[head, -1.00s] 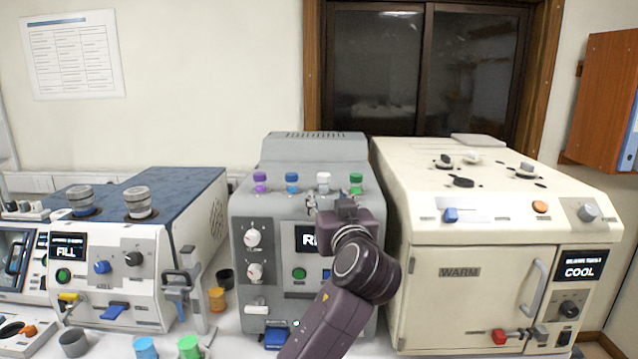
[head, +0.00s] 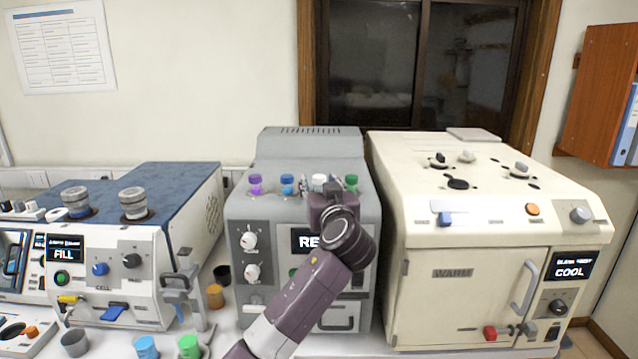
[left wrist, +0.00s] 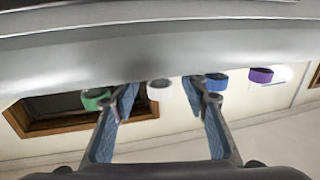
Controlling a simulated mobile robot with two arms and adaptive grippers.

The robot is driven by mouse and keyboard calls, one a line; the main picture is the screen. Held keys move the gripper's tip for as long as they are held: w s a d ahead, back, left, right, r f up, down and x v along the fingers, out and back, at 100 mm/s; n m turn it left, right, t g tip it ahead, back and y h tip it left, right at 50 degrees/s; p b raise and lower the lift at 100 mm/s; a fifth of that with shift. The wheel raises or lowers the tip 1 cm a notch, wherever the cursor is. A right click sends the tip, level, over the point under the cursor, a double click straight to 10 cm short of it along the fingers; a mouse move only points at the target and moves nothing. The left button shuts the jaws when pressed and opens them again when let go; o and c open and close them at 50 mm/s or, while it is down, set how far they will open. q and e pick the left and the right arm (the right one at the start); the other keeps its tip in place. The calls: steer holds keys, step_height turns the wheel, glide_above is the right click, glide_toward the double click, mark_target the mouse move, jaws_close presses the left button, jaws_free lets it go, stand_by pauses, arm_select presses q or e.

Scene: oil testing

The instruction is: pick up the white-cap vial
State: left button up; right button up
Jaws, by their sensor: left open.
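The white-cap vial (head: 319,180) stands in the top of the grey machine, in a row between a blue-cap vial (head: 287,181) and a green-cap vial (head: 351,182). My left gripper (head: 320,189) is in front of it, and its wrist hides the vial's lower part. In the left wrist view, the white cap (left wrist: 160,90) shows between the two open fingers of the gripper (left wrist: 168,95). The green cap (left wrist: 96,98) is just outside one finger and the blue cap (left wrist: 215,82) is close to the other. The gripper is empty. My right gripper is not in view.
A purple-cap vial (head: 255,184) is at the row's left end. The grey machine (head: 243,211) stands between a blue-topped machine (head: 180,185) and a large cream machine (head: 425,290). Several coloured cups, one orange (head: 215,296), stand on the bench at lower left.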

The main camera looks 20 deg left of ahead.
arm_select(q)
steer(key=shift+w, duration=0.1)
jaws_close()
stand_by(0.3)
